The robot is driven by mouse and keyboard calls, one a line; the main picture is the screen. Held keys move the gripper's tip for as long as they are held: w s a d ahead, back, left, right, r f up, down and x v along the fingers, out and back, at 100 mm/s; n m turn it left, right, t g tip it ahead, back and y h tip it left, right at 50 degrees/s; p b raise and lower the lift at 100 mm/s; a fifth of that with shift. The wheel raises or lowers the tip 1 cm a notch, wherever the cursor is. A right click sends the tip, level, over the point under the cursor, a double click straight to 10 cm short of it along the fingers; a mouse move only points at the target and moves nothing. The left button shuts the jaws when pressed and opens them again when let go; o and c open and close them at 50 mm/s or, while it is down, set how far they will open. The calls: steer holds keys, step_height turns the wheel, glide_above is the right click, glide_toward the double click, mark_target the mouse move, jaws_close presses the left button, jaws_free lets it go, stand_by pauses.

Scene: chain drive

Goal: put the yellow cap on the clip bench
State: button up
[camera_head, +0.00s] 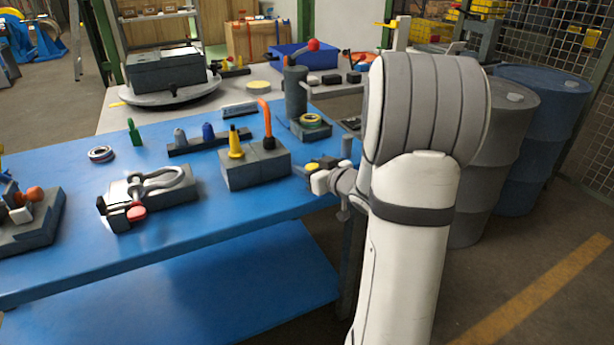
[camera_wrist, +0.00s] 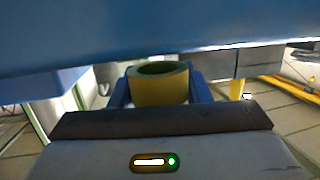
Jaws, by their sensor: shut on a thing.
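My gripper (camera_head: 320,172) is at the right end of the blue table, just right of the dark grey block with the yellow cone. In the wrist view its two blue fingers (camera_wrist: 160,92) are shut on the yellow cap (camera_wrist: 158,88), a short hollow cylinder with its round opening showing. In the head view the cap (camera_head: 312,167) is a small yellow patch, partly hidden by the gripper. I cannot tell for sure which fixture is the clip bench; a grey block (camera_head: 170,193) with a metal loop and red knob stands at the table's front.
The grey block (camera_head: 255,172) carries a yellow cone (camera_head: 235,145) and an orange hook (camera_head: 265,115). Behind it are a dark peg rail (camera_head: 195,147) and a grey post (camera_head: 296,90). Blue table (camera_head: 70,265) is bare at the front. Drums (camera_head: 540,120) stand at right.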

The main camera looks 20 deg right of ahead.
steer(key=shift+f, duration=0.9)
steer(key=shift+f, duration=0.1)
steer(key=o, duration=1)
steer(key=shift+c, duration=0.2)
